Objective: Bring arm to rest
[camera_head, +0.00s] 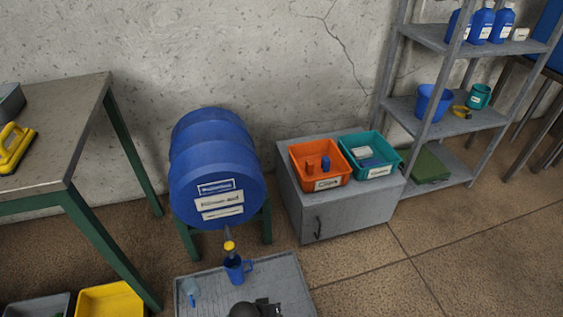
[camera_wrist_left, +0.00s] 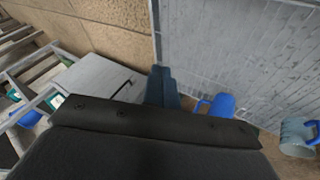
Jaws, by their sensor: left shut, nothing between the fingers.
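My left gripper (camera_head: 266,304) is at the bottom edge of the head view, over the grey tray (camera_head: 205,277). Its closed dark fingers (camera_wrist_left: 162,88) show in the left wrist view, with nothing between them. A blue jug (camera_head: 235,270) stands on the tray under the yellow-tipped tap of the blue drum (camera_head: 215,165). The jug (camera_wrist_left: 222,104) is beside the fingers in the wrist view, apart from them. A small pale blue cup (camera_head: 190,287) with a blue handle is on the tray's left side. My right gripper is not in view.
A grey cabinet (camera_head: 310,217) right of the drum holds an orange bin (camera_head: 320,181) and a teal bin (camera_head: 379,171). A metal shelf (camera_head: 450,130) stands at the right. A green-legged table (camera_head: 60,115) is at the left. Open floor lies at the lower right.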

